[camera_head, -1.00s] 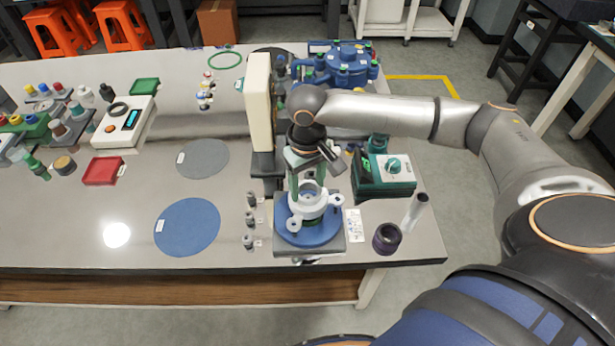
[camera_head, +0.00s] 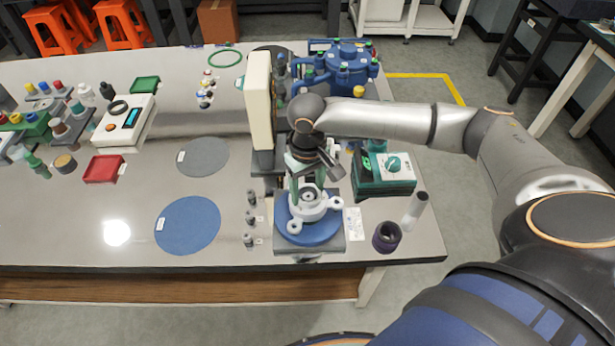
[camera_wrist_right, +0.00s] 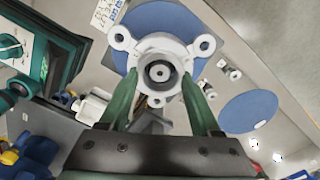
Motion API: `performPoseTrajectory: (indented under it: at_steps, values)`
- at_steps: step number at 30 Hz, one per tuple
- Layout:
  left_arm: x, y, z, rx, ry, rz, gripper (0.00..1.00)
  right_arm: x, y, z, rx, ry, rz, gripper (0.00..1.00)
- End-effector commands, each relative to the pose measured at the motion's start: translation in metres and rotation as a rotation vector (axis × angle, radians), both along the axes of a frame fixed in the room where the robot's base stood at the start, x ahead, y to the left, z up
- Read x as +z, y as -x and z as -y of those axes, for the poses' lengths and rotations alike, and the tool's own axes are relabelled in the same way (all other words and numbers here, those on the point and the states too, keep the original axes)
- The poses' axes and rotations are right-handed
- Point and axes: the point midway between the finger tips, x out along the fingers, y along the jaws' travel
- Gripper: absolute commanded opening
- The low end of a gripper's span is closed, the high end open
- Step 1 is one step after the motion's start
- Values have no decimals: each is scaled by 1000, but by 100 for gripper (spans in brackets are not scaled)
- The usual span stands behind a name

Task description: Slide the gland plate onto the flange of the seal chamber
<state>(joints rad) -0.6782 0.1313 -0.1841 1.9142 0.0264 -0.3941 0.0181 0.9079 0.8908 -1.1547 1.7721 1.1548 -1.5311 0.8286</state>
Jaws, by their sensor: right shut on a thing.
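The gland plate, a pale ring with rounded bolt lugs (camera_head: 321,211), is above the round blue base (camera_head: 306,236) at the front of the bench. In the right wrist view the plate (camera_wrist_right: 147,46) has a round opening, with a grey sleeve-like part and small bore at its centre. My right gripper (camera_head: 307,190) reaches down from above. Its green fingers (camera_wrist_right: 162,98) are shut on the plate from both sides. The seal chamber and its flange are largely hidden beneath the plate; I cannot tell whether they touch it. My left gripper is out of view.
A cream upright block (camera_head: 258,98) stands close behind and left of the arm. A green-topped box (camera_head: 385,175), a dark ring (camera_head: 386,237) and a clear tube (camera_head: 415,208) are at right. Small metal parts (camera_head: 250,218) stand left. The blue mat (camera_head: 188,225) is clear.

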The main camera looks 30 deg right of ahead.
Motion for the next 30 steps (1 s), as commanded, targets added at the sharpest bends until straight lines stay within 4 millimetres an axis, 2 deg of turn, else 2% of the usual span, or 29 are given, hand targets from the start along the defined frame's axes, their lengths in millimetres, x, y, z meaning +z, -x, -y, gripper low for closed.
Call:
performPoseTrajectory:
  at_steps: [10,30]
  values:
    - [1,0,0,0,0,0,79,0,-1,0,0,-1,2,0]
    - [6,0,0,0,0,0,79,-11,-1,0,1,0,1,0]
